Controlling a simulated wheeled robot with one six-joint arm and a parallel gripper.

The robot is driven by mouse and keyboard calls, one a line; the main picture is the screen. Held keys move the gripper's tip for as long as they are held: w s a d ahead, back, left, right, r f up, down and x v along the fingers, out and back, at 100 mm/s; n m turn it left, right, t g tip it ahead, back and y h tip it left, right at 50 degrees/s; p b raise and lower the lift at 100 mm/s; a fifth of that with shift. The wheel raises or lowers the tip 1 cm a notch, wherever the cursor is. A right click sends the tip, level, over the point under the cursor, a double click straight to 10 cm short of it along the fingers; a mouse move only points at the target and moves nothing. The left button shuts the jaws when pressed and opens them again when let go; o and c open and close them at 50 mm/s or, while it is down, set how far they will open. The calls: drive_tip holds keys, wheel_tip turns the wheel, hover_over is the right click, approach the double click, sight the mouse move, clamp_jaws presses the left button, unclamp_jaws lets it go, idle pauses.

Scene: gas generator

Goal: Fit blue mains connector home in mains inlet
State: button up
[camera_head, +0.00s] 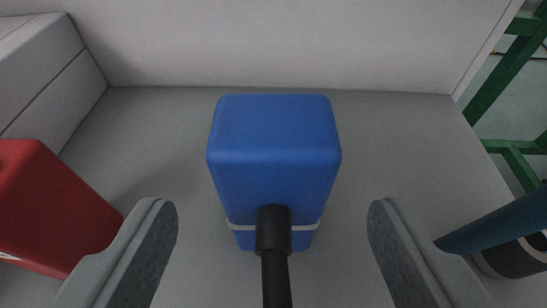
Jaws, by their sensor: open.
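The blue mains connector (273,155) is a rounded blue block with a pale band near its lower end. It stands in the middle of the view against a grey surface. A black cable (275,275) runs from it down out of the picture. My gripper (272,225) is open, with one grey finger on each side of the connector and a clear gap to both. The mains inlet itself cannot be made out; whether the connector sits in it is hidden.
A red block (50,205) is at the left, close to my left finger. A dark blue cylindrical part (500,225) is at the right, close to my right finger. A light panel (290,45) rises behind, and a green frame (505,80) shows at the upper right.

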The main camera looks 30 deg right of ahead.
sight(272, 198)
drive_tip(key=x, duration=0.5)
drive_tip(key=shift+d+r, duration=0.1)
drive_tip(key=c, duration=1.2)
drive_tip(key=shift+o, duration=0.2)
drive_tip(key=shift+r, duration=0.15)
drive_tip(key=s+a, duration=1)
drive_tip(key=s, duration=0.4)
drive_tip(key=shift+s, duration=0.4)
